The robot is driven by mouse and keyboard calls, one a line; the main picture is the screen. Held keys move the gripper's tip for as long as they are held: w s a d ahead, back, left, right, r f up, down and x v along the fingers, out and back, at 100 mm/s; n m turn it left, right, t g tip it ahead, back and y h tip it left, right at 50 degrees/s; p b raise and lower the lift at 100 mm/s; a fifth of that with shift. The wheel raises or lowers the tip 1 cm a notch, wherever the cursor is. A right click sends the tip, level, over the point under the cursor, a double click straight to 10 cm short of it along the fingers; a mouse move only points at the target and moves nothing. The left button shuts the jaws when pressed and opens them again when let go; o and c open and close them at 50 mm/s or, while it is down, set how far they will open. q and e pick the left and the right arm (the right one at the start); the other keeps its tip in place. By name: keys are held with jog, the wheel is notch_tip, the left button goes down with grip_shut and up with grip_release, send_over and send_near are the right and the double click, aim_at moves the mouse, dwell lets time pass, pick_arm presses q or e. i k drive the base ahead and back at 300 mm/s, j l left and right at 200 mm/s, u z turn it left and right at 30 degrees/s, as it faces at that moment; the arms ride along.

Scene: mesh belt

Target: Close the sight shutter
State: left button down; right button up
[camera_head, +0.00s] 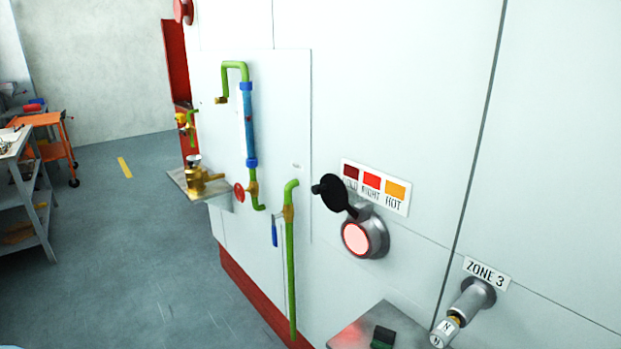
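The sight shutter (338,195) is a black round disc with a small black knob at its left. It stands swung up and to the upper left of the round sight port (357,239), so the port's glowing pink-red glass is uncovered. The port has a grey metal collar and sticks out from the white wall. The shutter joins the top of the collar and partly covers the left end of the colour label. Neither of my grippers is in view.
A colour label (398,204) is above the port. Right of it is a metal fitting (470,299) under a ZONE 3 sign. A grey shelf (347,331) with a dark green block juts out below. Green pipes (291,250) and a brass-fitted ledge (183,187) stand left. Floor at left is open.

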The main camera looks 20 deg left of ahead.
aim_at(332, 191)
jog(key=i+j, duration=0.25)
jog(key=i+j+z, duration=0.15)
jog(key=j, duration=0.35)
jog(key=i+j, duration=0.3)
jog(key=j+z, duration=0.05)
jog(key=j, duration=0.05)
